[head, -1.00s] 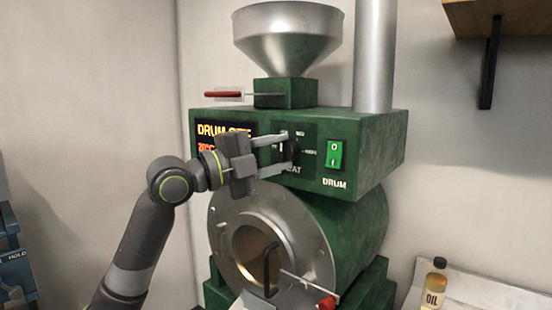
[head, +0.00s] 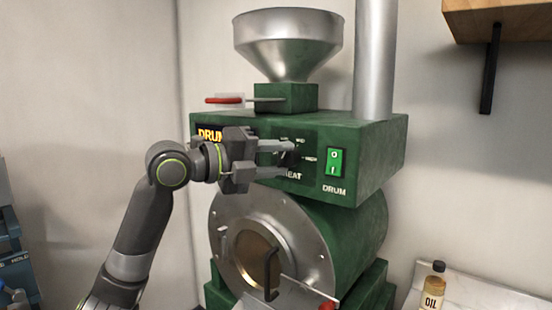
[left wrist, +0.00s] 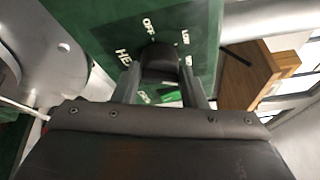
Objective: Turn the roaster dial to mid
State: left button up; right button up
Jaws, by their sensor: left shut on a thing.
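The green roaster (head: 375,150) stands ahead of me, with its control panel facing me. The dark heat dial (head: 291,158) is on that panel, above the word HEAT. My left gripper (head: 286,152) has its fingers shut on the dial. The left wrist view shows the dial (left wrist: 159,62) between the two fingertips, with OFF and LOW marks beside it. Where the dial's pointer stands is hard to make out. The display at the panel's left is partly hidden by my gripper. My right gripper is not in view.
A green drum switch (head: 334,162) is right of the dial. The hopper (head: 287,40) and a red-handled lever (head: 224,100) are above. The drum door with a dark handle (head: 271,273) is below. An oil bottle (head: 433,290) stands at the lower right.

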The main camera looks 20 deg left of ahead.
pick_arm(q)
jog(key=shift+f, duration=0.25)
jog(key=o, duration=0.7)
jog(key=shift+o, duration=1.3)
jog(key=shift+r, duration=0.1)
jog(key=shift+a, duration=0.1)
jog(key=b+v, duration=0.7)
jog(key=v, duration=1)
jog(key=shift+b, duration=0.3)
jog(key=shift+s+a, duration=0.1)
